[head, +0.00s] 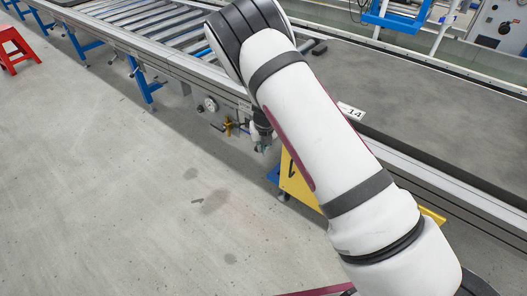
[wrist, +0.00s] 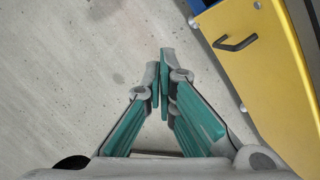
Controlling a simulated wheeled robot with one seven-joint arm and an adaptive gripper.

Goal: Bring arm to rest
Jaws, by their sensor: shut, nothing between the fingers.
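My gripper (wrist: 160,75) shows in the wrist view with its grey and green fingers drawn together at the tips. It is shut and empty, with bare concrete floor beyond it. A yellow panel with a black handle (wrist: 236,43) is to its right, apart from the fingers. In the head view my white arm reaches from the lower right up over the conveyor edge, then bends down. My gripper is mostly hidden there behind the arm.
A roller conveyor (head: 150,30) runs along the top, with a gauge (head: 211,104) on its side. A yellow cabinet (head: 296,180) stands beneath the edge, partly behind my arm. A dark belt (head: 420,90) lies right. A red stool (head: 17,46) stands far left. Left floor is clear.

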